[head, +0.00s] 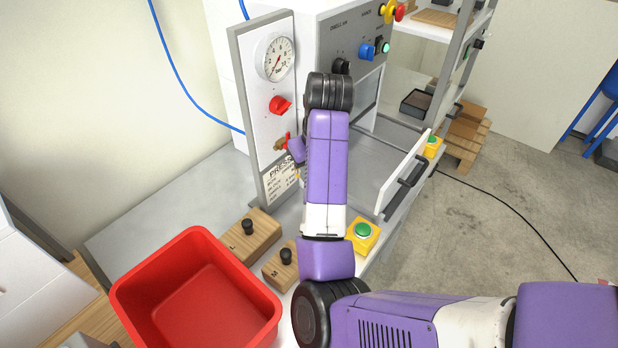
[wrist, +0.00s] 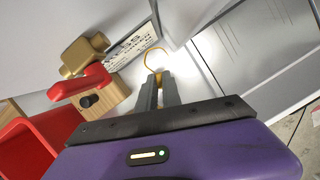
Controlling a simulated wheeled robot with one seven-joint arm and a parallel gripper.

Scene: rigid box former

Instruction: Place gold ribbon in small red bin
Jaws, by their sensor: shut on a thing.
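The gold ribbon (wrist: 153,58) shows in the wrist view as a thin, open loop rising from my fingertips. My gripper (wrist: 158,80) is shut on its lower end, beside the press's label plate. The small red bin (head: 196,302) is open at the top and stands at the lower left in the head view; its inside looks empty. A part of the bin (wrist: 42,130) also shows at the left of the wrist view, apart from my gripper. In the head view my arm hides most of my gripper, and I cannot make out the ribbon clearly there.
The press panel carries a gauge (head: 275,58), a red knob (head: 280,105) and a brass valve with a red lever (wrist: 82,86). Wooden blocks with black knobs (head: 249,238) (head: 285,266) stand between panel and bin. A yellow button box (head: 363,235) is right of them.

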